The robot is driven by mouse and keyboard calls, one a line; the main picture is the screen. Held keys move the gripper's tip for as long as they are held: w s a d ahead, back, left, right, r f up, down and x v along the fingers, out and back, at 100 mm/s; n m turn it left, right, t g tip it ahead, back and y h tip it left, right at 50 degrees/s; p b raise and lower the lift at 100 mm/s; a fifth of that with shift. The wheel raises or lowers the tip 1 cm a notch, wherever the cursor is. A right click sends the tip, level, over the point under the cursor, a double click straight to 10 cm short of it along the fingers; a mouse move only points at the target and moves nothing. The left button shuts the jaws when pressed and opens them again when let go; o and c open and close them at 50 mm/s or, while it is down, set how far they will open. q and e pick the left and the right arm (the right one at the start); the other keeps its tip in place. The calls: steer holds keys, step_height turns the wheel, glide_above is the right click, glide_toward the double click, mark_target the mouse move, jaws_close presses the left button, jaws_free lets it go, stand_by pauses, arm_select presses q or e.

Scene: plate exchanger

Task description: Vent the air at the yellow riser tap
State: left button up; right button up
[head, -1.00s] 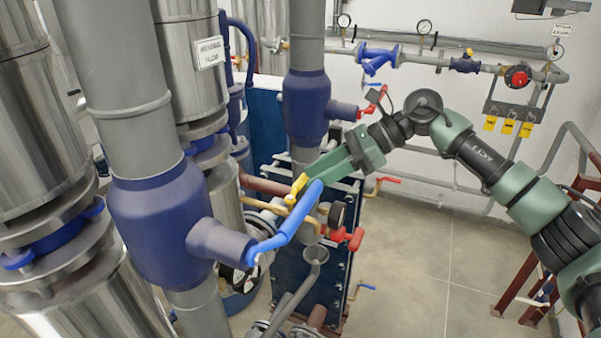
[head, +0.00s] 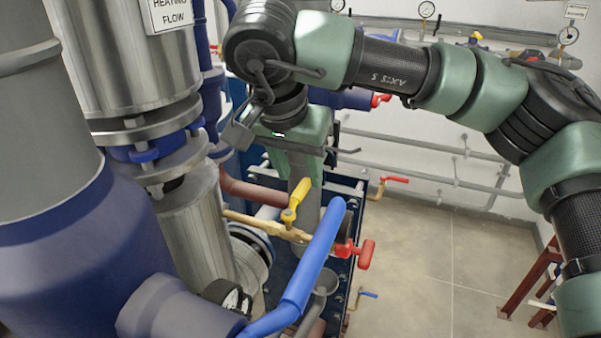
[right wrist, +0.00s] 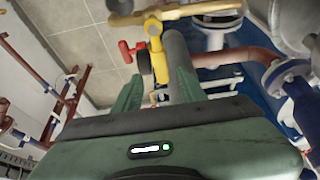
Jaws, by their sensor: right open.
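The yellow riser tap has a yellow lever handle (head: 297,203) on a brass body (head: 262,226) in the middle of the head view. The lever stands tilted, its upper end to the right. My right gripper (head: 303,172) hangs just above the lever with its fingers pointing down. In the right wrist view the green fingers (right wrist: 158,92) are apart, and the yellow lever (right wrist: 157,50) shows ahead between them. I cannot tell whether the lever touches a finger. My left gripper is not in view.
A grey funnel (head: 318,281) is below. A steel column (head: 195,225) stands left.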

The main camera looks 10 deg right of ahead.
mark_target(303, 185)
steer(key=x, duration=0.3)
steer(key=shift+w+p, duration=0.15)
steer(key=shift+p, duration=0.15)
steer(key=shift+a, duration=0.1)
steer(key=c, duration=0.8)
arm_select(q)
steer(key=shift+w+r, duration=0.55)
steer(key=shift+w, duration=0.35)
arm_select(e)
jaws_close()
